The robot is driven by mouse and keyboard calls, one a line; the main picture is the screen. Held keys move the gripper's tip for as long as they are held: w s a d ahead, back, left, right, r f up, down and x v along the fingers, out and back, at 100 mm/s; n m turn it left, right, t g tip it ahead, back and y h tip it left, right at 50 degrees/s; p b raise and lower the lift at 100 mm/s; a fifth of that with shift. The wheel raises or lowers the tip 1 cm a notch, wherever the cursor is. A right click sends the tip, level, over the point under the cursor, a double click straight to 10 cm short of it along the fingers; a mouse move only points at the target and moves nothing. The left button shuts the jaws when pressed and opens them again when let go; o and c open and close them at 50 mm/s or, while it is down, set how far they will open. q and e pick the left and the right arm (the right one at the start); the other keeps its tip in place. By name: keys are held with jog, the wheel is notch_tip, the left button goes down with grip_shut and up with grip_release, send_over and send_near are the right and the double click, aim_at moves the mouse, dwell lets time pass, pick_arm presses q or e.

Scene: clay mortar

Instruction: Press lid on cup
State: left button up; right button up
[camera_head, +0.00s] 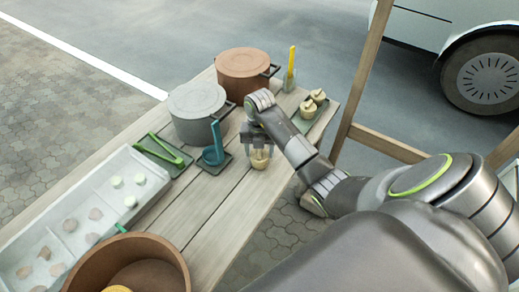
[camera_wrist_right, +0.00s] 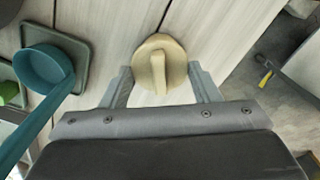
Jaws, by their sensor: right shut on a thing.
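The beige round lid (camera_wrist_right: 160,62) with a raised ridge across its top shows in the wrist view, between the two fingers of my right gripper. My right gripper (camera_head: 258,141) is shut on it and points down at the table's right side. The small cup (camera_head: 259,157) is directly below the gripper in the head view, upright on the planks. The gripper covers the cup's top, so I cannot tell how the lid sits on the rim. My left gripper is not in view.
A teal ladle (camera_head: 213,155) on a small tray stands left of the cup, near a grey pot (camera_head: 197,110). A brown pot (camera_head: 243,70) and a tray (camera_head: 303,122) with beige pieces are behind. A white divided tray (camera_head: 140,194) and brown bowl (camera_head: 170,250) are nearer.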

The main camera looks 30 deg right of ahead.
jog(key=shift+f, duration=0.2)
dwell(0.5)
jog(key=o, duration=1.4)
jog(key=shift+o, duration=0.2)
jog(key=shift+r, duration=0.15)
jog(key=shift+r+p, duration=2.5)
jog(key=shift+r, duration=0.45)
grip_shut()
